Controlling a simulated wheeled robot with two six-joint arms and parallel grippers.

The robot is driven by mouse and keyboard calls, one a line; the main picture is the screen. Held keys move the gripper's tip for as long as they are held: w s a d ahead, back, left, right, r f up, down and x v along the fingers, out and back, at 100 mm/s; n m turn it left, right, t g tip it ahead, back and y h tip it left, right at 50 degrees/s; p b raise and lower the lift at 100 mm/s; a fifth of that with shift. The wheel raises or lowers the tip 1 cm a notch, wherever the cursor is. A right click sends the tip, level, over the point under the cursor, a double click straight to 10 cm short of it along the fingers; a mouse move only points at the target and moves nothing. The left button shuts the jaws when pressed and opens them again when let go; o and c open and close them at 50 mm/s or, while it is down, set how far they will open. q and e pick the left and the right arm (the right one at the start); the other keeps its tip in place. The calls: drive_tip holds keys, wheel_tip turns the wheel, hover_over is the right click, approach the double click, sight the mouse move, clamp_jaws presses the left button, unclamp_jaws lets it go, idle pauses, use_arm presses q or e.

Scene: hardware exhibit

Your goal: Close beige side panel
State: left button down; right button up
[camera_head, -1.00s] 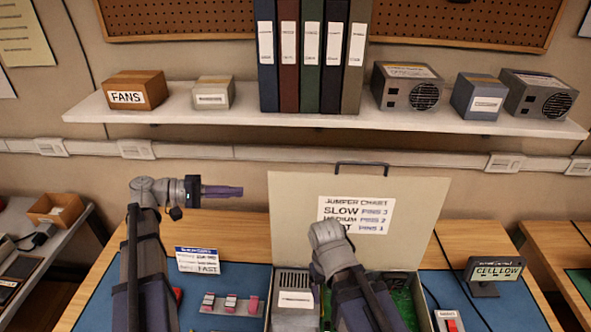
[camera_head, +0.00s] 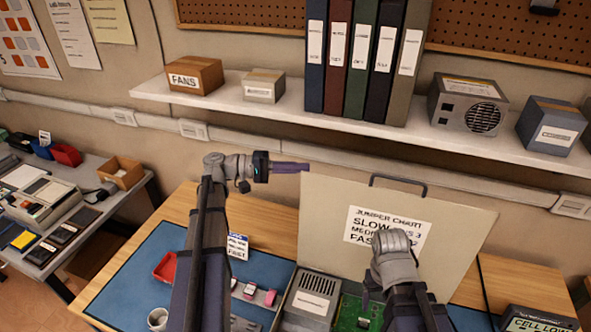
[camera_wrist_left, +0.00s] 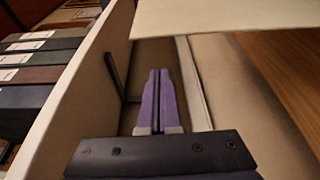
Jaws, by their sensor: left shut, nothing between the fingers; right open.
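The beige side panel (camera_head: 460,235) stands raised behind an open computer case, with a jumper chart label and a dark handle (camera_head: 398,183) on its top edge. The case shows a grey power box (camera_head: 308,300) and a green board (camera_head: 352,312). My left gripper (camera_head: 290,167) is shut and empty. Its purple fingertips are at the panel's upper left corner; I cannot tell whether they touch. The left wrist view shows the fingers (camera_wrist_left: 158,75) together, with a beige slab, likely the panel (camera_wrist_left: 230,15), beyond.
A wall shelf (camera_head: 290,118) with binders and boxes runs above and behind the panel. A blue mat (camera_head: 150,265) on the bench holds a red tray (camera_head: 165,267), a mug (camera_head: 157,318) and small pink-topped parts. A sign (camera_head: 540,320) stands at the lower right.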

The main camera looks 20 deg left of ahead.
sight(319, 177)
use_arm(q)
drive_tip(key=shift+s+d, duration=0.3)
drive_tip(key=shift+d, duration=0.7)
drive_tip(key=shift+s+d, duration=0.35)
drive_tip(key=shift+d, duration=0.6)
drive_tip(key=shift+s+d, duration=0.3)
drive_tip(key=shift+d, duration=0.7)
drive_tip(key=shift+r, duration=0.1)
drive_tip(key=shift+d, duration=0.1)
